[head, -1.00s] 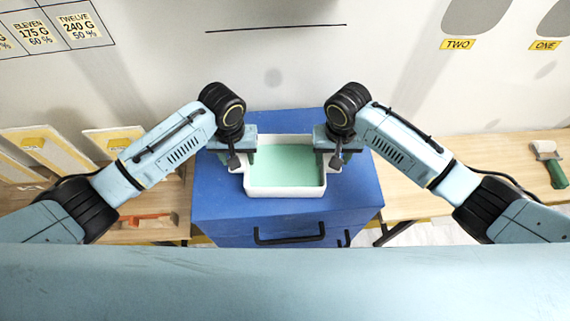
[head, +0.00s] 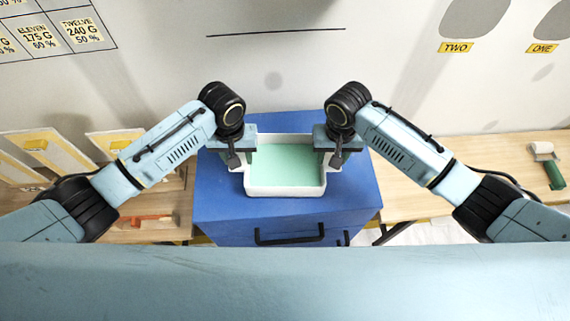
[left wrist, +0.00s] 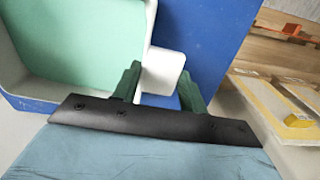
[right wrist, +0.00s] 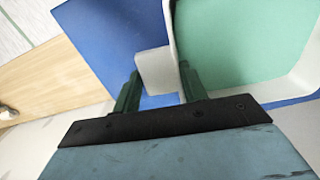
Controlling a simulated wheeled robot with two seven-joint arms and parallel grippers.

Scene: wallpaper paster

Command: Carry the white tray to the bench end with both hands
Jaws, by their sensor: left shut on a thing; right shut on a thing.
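The white tray (head: 285,192) has a pale green inside and is level over the blue cabinet. I cannot tell whether it touches the cabinet top or hangs just above it. My left gripper (head: 240,160) is shut on the tray's left tab, and my right gripper (head: 332,160) is shut on its right tab. In the left wrist view the white tab (left wrist: 164,70) sits between the dark green fingers. In the right wrist view the other tab (right wrist: 155,70) sits between the fingers in the same way.
The blue cabinet (head: 215,205) with a black handle stands in the middle. A wooden bench (head: 420,180) runs to the right, mostly clear, with a green-handled roller (head: 551,170) at its far end. Boards (head: 62,152) and an orange item (head: 152,221) are on the left.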

